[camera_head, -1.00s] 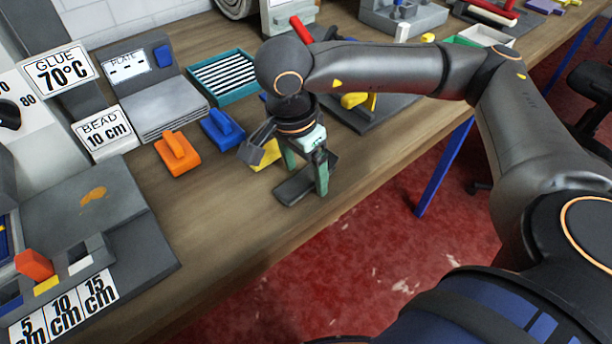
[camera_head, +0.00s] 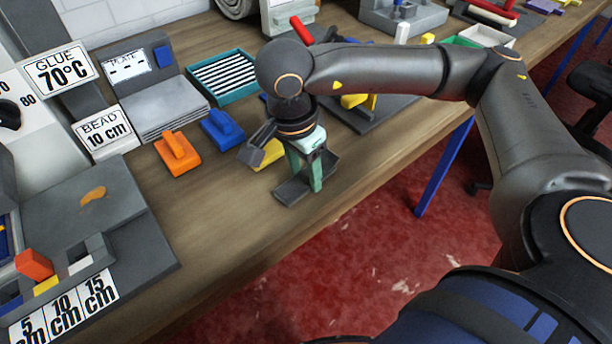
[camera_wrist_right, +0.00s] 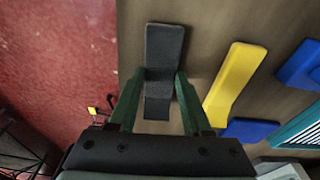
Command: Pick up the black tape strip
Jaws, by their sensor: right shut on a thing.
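The black tape strip (camera_head: 291,191) lies near the front edge of the workbench, below my right gripper. My right gripper (camera_head: 312,175) points down with its green fingers closed on the strip's middle. In the right wrist view the strip (camera_wrist_right: 164,45) runs between the two fingertips (camera_wrist_right: 164,76), one on each side, and extends past them. I see no clear gap between the strip and the bench. My left gripper is not in view.
A yellow strip (camera_wrist_right: 234,78) lies close beside the black one. An orange block (camera_head: 178,154) and a blue block (camera_head: 222,130) with handles stand further left. A teal striped tray (camera_head: 224,77) is behind. Bare bench (camera_head: 215,215) lies at front left.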

